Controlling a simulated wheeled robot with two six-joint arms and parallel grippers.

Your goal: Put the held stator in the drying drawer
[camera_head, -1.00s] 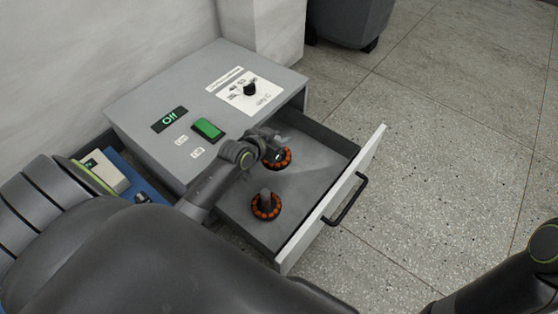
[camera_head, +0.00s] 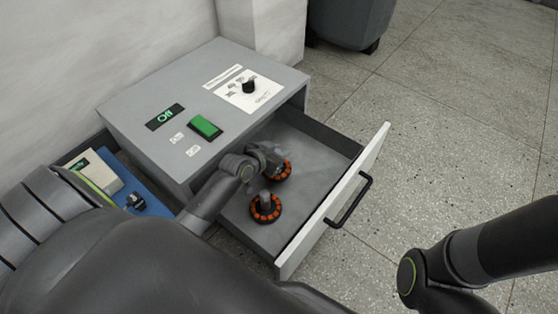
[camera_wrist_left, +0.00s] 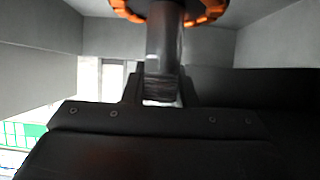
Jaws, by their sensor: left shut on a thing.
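The held stator (camera_head: 284,172), a dark ring with orange windings, is inside the open drying drawer's outline in the head view, partly hidden by my gripper. My left gripper (camera_head: 270,158) is shut on its shaft. The left wrist view shows the shaft (camera_wrist_left: 164,45) between the jaws (camera_wrist_left: 160,90) and the orange ring (camera_wrist_left: 125,8) at the top edge. I cannot tell whether the stator touches the drawer floor. A second stator (camera_head: 265,209) stands shaft-up on the floor of the drying drawer (camera_head: 318,160), nearer me. My right gripper is out of view.
The grey dryer housing (camera_head: 150,110) has a display reading "Off", a green switch (camera_head: 205,127) and a black knob (camera_head: 249,87). The drawer front (camera_head: 340,205) has a black handle (camera_head: 350,202). A blue tray (camera_head: 135,185) lies at left. A grey bin (camera_head: 350,22) stands behind.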

